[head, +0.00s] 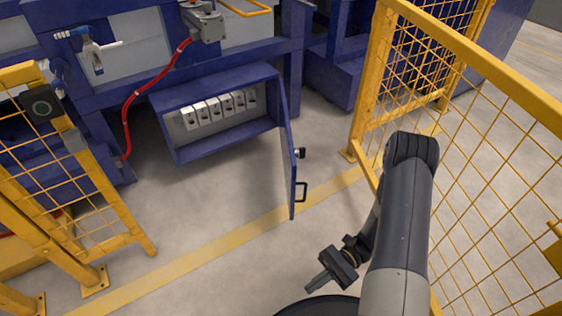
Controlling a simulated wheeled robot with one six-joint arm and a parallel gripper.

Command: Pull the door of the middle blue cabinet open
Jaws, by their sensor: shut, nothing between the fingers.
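The blue cabinet (215,83) hangs low on the blue machine frame at the picture's upper middle. Its door (288,165) stands swung out to the right side, seen nearly edge-on, so the inside shows. A row of several white switch boxes (217,106) sits inside. The door carries a dark D-shaped handle (301,191) and a small dark knob or lock (300,153) on its right-facing side. My gripper (318,283) is low in the picture, below and apart from the door and handle. Its fingers are together and hold nothing.
A yellow mesh fence (460,150) stands close along the right of my arm. Another yellow mesh gate (75,190) stands at the left. A red cable (150,85) hangs left of the cabinet. The grey floor (200,215) before the cabinet is clear, crossed by a yellow line.

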